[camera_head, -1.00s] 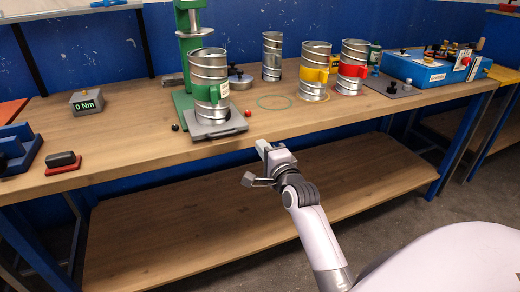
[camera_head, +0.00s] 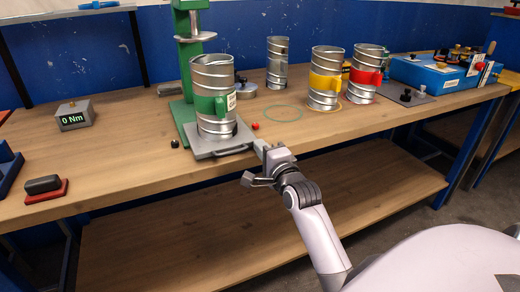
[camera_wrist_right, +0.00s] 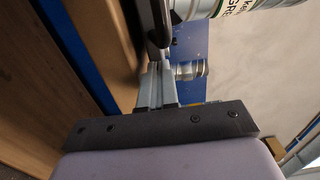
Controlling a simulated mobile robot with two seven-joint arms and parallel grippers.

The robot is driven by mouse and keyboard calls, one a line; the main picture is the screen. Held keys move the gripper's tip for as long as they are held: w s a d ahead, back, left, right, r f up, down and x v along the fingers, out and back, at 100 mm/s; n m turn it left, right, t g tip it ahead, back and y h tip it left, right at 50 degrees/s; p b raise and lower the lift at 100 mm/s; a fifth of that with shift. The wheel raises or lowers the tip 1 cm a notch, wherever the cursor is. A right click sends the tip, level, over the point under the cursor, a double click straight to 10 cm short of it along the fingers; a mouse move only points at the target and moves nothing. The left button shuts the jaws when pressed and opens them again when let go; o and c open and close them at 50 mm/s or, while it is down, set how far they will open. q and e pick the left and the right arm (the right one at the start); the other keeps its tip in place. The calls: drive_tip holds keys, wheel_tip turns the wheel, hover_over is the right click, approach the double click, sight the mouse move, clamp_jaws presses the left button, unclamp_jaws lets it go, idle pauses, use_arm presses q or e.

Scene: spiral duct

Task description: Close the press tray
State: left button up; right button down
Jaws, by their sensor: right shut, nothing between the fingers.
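The press tray (camera_head: 225,146) is a grey plate that sticks out at the front of the green press (camera_head: 190,75). A spiral duct with a green band (camera_head: 215,95) stands upright on it. My right gripper (camera_head: 260,147) is shut and empty at the tray's front right corner, by its handle. In the right wrist view, the shut fingers (camera_wrist_right: 156,85) point at a dark bar (camera_wrist_right: 157,25), apparently the tray handle. I cannot tell whether they touch. The green-labelled duct (camera_wrist_right: 250,5) shows at the top there. My left gripper is out of view.
Ducts with a yellow band (camera_head: 325,80) and a red band (camera_head: 366,75) and a plain duct (camera_head: 277,62) stand to the right. A torque display (camera_head: 74,117) and a blue case (camera_head: 435,72) are on the bench. A small red ball (camera_head: 255,126) lies beside the tray.

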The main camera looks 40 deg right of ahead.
drive_tip(key=shift+x, duration=2.1)
drive_tip(key=shift+s, duration=0.1)
